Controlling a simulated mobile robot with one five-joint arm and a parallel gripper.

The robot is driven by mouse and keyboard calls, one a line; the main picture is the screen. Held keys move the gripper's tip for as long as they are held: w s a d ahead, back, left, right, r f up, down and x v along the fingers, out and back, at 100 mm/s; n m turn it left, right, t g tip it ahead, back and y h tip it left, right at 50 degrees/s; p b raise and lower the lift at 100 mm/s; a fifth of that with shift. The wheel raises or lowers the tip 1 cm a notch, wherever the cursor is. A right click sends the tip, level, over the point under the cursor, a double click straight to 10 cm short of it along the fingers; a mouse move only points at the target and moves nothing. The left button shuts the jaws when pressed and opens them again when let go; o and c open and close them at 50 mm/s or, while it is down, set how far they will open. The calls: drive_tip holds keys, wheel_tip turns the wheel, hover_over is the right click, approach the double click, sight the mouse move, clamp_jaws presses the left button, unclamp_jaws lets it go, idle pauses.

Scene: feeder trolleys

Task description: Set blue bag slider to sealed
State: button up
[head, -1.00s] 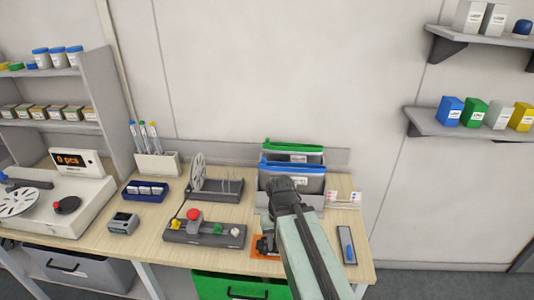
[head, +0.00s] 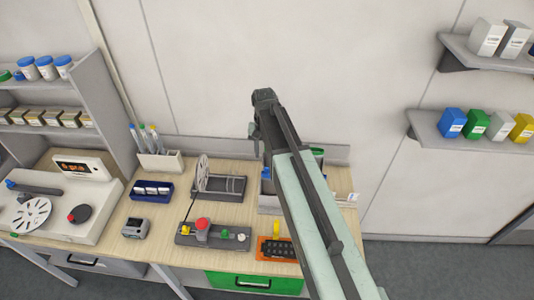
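The blue bag (head: 266,173) stands in a grey holder (head: 268,206) at the back right of the bench. Only a small blue piece at its left end shows; my arm covers the rest, and its slider is hidden. A green-topped bag (head: 318,152) shows partly to the right of my arm. My gripper (head: 256,140) hangs at the far end of my arm, seen against the wall above the left end of the bags. Its fingers are too small and dark to tell open from shut.
A reel stand (head: 220,187) is left of the holder. In front are a grey fixture with a red knob (head: 203,224) and an orange tray (head: 278,249). A pen holder (head: 160,160) and blue box (head: 151,190) stand further left. Wall shelves (head: 470,133) are at right.

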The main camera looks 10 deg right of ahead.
sight(266, 168)
drive_tip(key=f+b, duration=0.8)
drive_tip(key=shift+d+f, duration=0.15)
drive_tip(key=shift+d, duration=0.2)
drive_tip(key=shift+s, duration=0.1)
drive_tip(key=shift+r, duration=0.2)
drive_tip(key=shift+c, duration=0.4)
clamp_jaws()
drive_tip(key=shift+a, duration=0.1)
